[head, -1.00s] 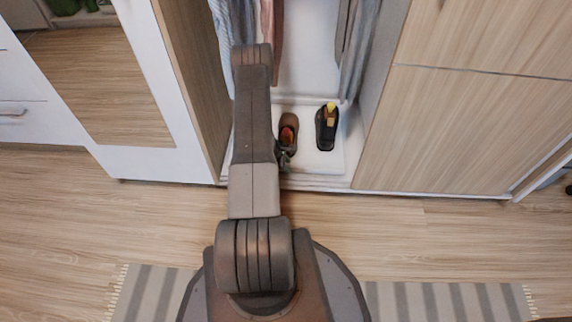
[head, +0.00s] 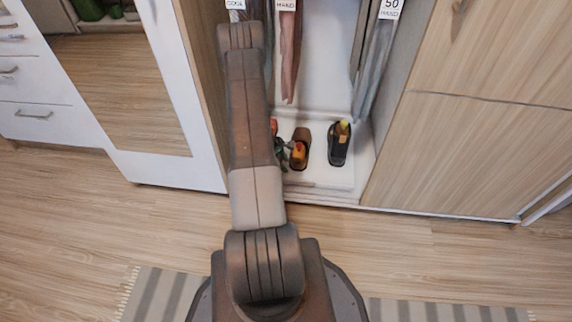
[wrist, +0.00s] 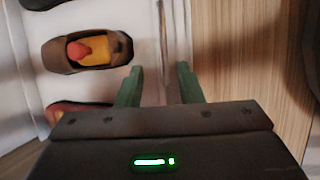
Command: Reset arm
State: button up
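In the head view my arm reaches forward into an open wardrobe, and the arm hides most of my gripper. In the wrist view my gripper (wrist: 158,88) shows two green fingers set apart with nothing between them. A brown shoe (head: 300,148) with an orange and yellow item in it stands on the white wardrobe floor; it also shows in the wrist view (wrist: 62,57), to the left of the fingers. A black shoe (head: 339,145) with a yellow item in it stands to its right.
Hanging clothes (head: 289,55) with labels are above the shoes. A mirrored white door (head: 115,80) stands open on the left. Closed wooden doors (head: 470,150) are on the right. A striped rug (head: 160,293) lies on the wooden floor (head: 75,215), which has free room on both sides.

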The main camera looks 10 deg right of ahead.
aim_at(299, 182)
jog(key=shift+f, duration=0.1)
jog(key=b+x, duration=0.4)
jog(key=x, duration=0.9)
jog(key=shift+s+d+f, duration=0.1)
jog(key=shift+f, duration=0.3)
jog(key=shift+r+p, duration=0.2)
jog(key=shift+p, duration=0.25)
jog(key=shift+s, duration=0.4)
jog(key=shift+w+f, duration=0.1)
jog(key=shift+f, duration=0.05)
